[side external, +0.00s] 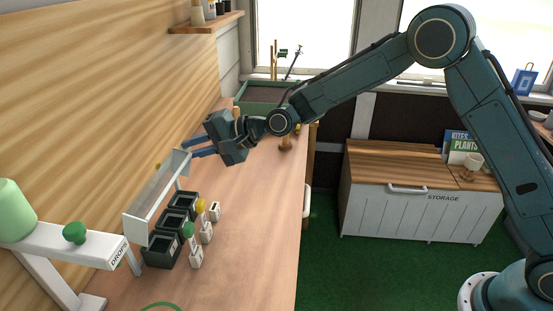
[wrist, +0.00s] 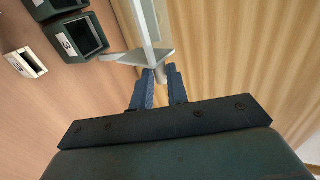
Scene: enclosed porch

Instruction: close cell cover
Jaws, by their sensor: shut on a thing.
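The cell cover (side external: 128,226) is a long pale frame with a clear panel, standing raised and tilted above a row of dark cells (side external: 160,252) by the wooden wall. My gripper (side external: 187,149) is at the cover's far end. In the wrist view, the cover's white end plate (wrist: 148,57) lies just beyond my gripper (wrist: 160,78). The blue fingers are shut on a short grey peg (wrist: 160,76) at that end. Two cells (wrist: 78,37) show at the upper left there, open and numbered. Much of the cover is outside the wrist view.
A white stand marked DROPS (side external: 70,246) is at the near left. The bench (side external: 250,235) to the right is clear.

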